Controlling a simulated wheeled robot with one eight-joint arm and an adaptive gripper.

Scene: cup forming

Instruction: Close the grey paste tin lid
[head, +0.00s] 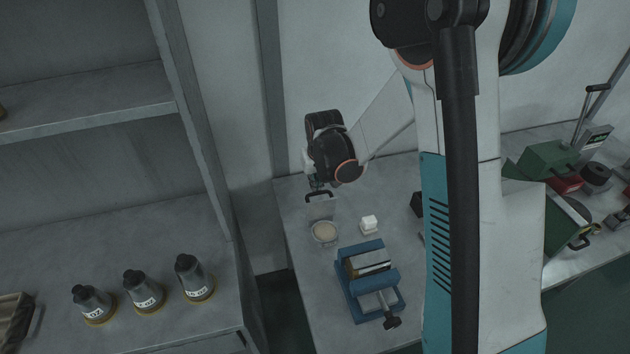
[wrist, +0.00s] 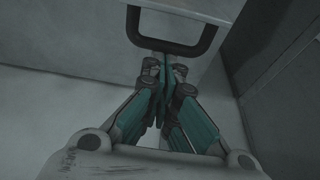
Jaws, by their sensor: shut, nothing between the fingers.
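The grey paste tin (head: 324,233) stands on the bench with pale, tan-looking paste inside. Its grey lid (head: 321,210) is tilted up, open, at the tin's far side. A black handle (head: 319,195) shows at the lid's upper edge. In the wrist view the handle (wrist: 208,38) is a dark loop in front of a pale panel, likely the lid (wrist: 190,9). My gripper (wrist: 165,66) is shut and empty, its fingertips close to the handle's crossbar; I cannot tell whether they touch. In the head view my gripper (head: 318,184) is small, just above the handle.
A blue vise (head: 367,280) stands in front of the tin, with a white block (head: 369,225) to the tin's right. Green machinery (head: 550,160) is on the right. A separate counter at left holds several dark bottles (head: 143,290). The wall is close behind.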

